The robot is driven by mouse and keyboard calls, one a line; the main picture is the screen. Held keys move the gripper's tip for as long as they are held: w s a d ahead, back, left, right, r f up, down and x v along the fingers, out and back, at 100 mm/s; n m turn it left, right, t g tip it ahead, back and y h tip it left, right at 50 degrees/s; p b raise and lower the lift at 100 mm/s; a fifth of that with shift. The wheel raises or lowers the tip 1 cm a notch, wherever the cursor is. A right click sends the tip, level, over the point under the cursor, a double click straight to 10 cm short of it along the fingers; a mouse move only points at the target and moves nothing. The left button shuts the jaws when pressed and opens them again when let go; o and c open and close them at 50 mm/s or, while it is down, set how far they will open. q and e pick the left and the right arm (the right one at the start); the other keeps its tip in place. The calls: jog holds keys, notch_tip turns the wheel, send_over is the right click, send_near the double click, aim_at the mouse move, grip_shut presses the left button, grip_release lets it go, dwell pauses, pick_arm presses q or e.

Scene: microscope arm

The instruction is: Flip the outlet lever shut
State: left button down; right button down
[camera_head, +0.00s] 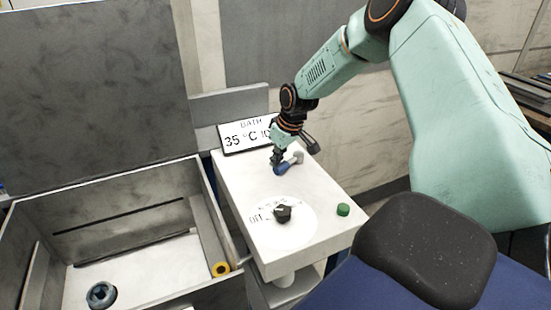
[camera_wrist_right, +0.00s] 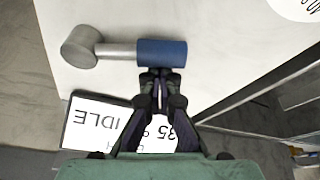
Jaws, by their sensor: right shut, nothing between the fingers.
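The outlet lever has a blue grip (camera_head: 284,168) on a grey metal stem with a round hub (camera_head: 298,157), on the white box top (camera_head: 325,188). In the right wrist view the blue grip (camera_wrist_right: 163,53) lies across the picture, with the grey hub (camera_wrist_right: 80,47) at its left. My right gripper (camera_head: 276,158) is shut, with its tips right at the blue grip and nothing between them. In the right wrist view its fingertips (camera_wrist_right: 160,76) meet at the grip's near edge; whether they touch it I cannot tell. My left gripper is not in view.
A sign reading 35 °C (camera_head: 246,134) stands behind the lever. A black knob (camera_head: 282,212) on a white dial and a green button (camera_head: 343,209) sit nearer the front.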

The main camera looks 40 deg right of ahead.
aim_at(283, 166)
jog(key=s+n, duration=0.1)
jog(key=n, duration=0.1)
jog(key=s+n+y, duration=0.1)
jog(key=s+n, duration=0.1)
jog(key=shift+d, duration=0.15)
jog(key=s+n, duration=0.1)
jog(key=n+g+y, duration=0.1)
jog(key=n, duration=0.1)
jog(key=shift+s+d+f+b, duration=0.1)
jog(key=shift+s+d+b, duration=0.2)
jog(key=shift+s+b, duration=0.1)
jog(key=s+d+n, duration=0.1)
jog(key=n, duration=0.1)
jog(key=s+n+g+b, duration=0.1)
jog(key=n, duration=0.1)
jog(key=shift+s+d+y, duration=0.1)
jog(key=shift+d+y, duration=0.3)
jog(key=shift+s+d+n, duration=0.25)
jog(key=shift+n, duration=0.35)
jog(key=shift+s+d, duration=0.2)
jog(key=shift+d, duration=0.2)
